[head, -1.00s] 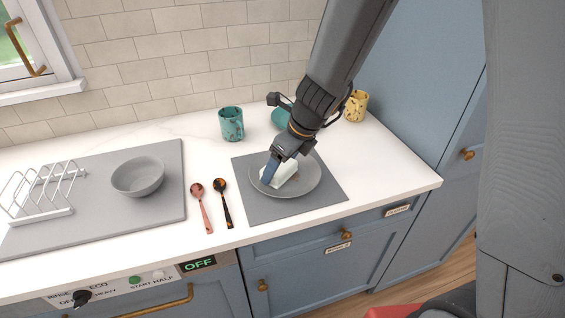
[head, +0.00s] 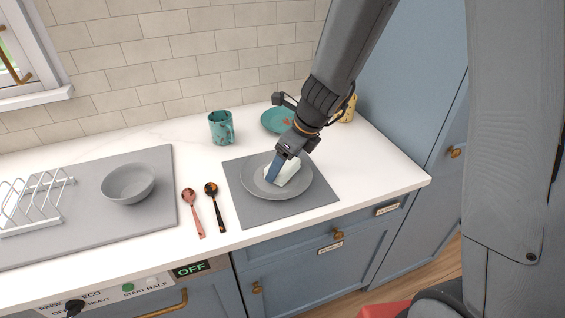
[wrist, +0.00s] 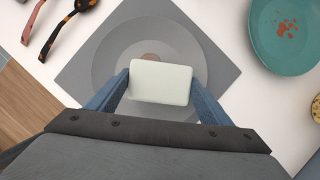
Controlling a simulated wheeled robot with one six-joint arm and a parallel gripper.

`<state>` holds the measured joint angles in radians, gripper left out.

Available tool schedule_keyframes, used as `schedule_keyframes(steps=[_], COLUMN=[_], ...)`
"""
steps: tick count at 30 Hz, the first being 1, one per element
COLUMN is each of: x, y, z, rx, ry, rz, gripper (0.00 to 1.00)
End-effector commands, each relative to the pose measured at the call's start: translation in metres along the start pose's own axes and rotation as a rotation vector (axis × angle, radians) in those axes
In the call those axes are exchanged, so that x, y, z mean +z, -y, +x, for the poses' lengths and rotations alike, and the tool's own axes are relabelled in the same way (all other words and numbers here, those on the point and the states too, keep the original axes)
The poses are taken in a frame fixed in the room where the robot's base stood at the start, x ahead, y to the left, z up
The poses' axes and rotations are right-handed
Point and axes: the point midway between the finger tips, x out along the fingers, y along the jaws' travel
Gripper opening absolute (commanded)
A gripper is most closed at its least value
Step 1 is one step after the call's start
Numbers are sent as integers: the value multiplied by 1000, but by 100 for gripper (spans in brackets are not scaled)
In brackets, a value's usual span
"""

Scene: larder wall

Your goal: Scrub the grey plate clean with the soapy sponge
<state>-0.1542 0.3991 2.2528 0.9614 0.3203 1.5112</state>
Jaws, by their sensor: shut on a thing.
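The grey plate (head: 258,187) lies on a dark grey mat on the counter; it also shows in the wrist view (wrist: 108,58). My gripper (head: 277,172) is over the plate with its blue fingers pointing down. It is shut on the pale sponge (head: 288,174), which sits between the fingers in the wrist view (wrist: 161,82). The sponge is over the plate's middle; I cannot tell whether it touches. The sponge hides part of the plate.
A teal plate (head: 279,121) with reddish stains lies behind the mat (head: 290,212). A teal mug (head: 221,128) and a yellow mug (head: 348,109) stand near the wall. Two spoons (head: 193,212) lie left of the mat. A bowl (head: 128,184) and rack (head: 30,208) stand further left.

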Motion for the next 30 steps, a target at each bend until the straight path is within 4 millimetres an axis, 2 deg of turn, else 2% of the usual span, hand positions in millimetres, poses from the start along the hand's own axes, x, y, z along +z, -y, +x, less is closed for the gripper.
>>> schedule_keyframes(steps=[3,21,30], x=[5,23,23], y=[-1,-1,-1], z=[-11,-51,-51], rx=[1,1,1], ry=[0,2,2], rz=[-1,-3,-3], gripper=[56,56,56])
